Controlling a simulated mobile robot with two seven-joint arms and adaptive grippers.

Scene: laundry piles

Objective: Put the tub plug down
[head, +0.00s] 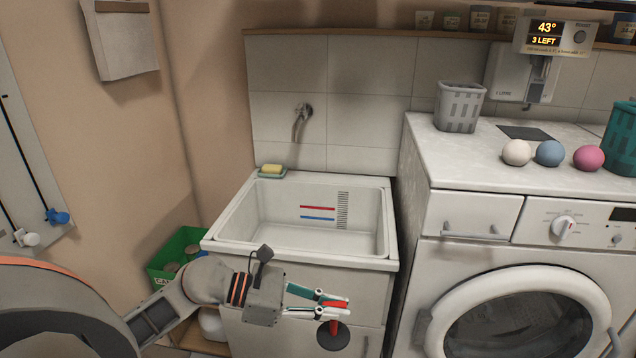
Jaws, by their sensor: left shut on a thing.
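The tub plug (333,337) is a dark round disc with a red upper part. It hangs below the fingers of my left gripper (338,307), which is shut on it. The gripper and plug show in front of the tub's cabinet, below and in front of the tub's front rim. The white tub (225,225) has red and blue level lines and a dark scale on its inner back wall. Part of the tub floor is hidden by the front wall. My right gripper is not in view.
A yellow soap on a green dish (271,175) sits on the tub's back left corner. A tap (302,115) is on the tiled wall. A washing machine (470,215) stands at right, with a grey basket (459,107) and three balls on top. A green crate (178,243) is at left.

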